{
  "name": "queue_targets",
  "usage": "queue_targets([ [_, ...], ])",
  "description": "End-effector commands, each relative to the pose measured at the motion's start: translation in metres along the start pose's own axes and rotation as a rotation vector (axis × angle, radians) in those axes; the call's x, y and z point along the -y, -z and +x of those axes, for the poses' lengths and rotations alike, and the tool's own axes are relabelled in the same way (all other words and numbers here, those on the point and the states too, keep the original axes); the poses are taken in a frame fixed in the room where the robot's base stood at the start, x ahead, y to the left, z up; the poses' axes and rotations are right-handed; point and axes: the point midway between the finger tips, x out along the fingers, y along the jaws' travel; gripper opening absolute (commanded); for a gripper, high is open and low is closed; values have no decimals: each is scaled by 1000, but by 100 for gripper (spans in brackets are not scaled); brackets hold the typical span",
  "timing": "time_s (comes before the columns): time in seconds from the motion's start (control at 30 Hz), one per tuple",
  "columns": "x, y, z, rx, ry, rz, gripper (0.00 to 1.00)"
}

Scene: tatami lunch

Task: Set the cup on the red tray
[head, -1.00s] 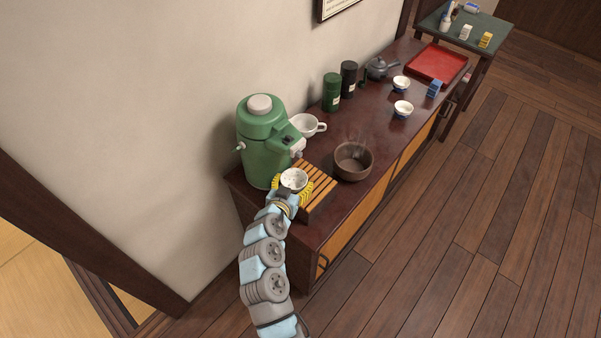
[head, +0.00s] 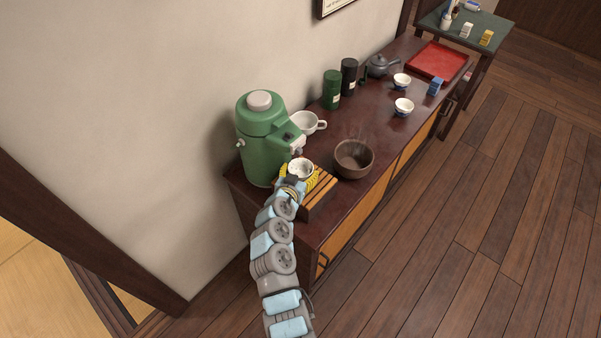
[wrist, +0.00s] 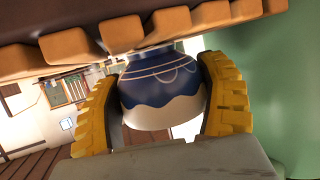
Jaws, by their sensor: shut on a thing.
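A small cup, white inside in the head view (head: 300,167) and blue with a cream wavy band outside in the wrist view (wrist: 160,95), is held between my gripper's yellow fingers. My gripper (head: 299,176) is shut on it, beside the green dispenser (head: 262,140) and over or beside the wooden slatted rack (head: 318,198); I cannot tell whether the cup touches the rack. The red tray (head: 437,61) lies at the far end of the dark cabinet top and looks empty.
A brown steaming bowl (head: 353,160), a white handled cup (head: 307,123), two canisters (head: 332,90), a grey teapot (head: 381,66), two small white cups (head: 403,107) and a blue box (head: 435,87) stand on the cabinet. Bare cabinet top lies between the bowl and the small cups.

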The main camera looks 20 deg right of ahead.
Motion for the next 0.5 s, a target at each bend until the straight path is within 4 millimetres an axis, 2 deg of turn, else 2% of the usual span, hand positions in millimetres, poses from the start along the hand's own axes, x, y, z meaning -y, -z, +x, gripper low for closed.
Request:
queue_targets([
  [0.43,0,-2,1,-3,1,2,37],
  [0.47,0,-1,1,-3,1,2,83],
  [0.5,0,-1,1,-3,1,2,95],
])
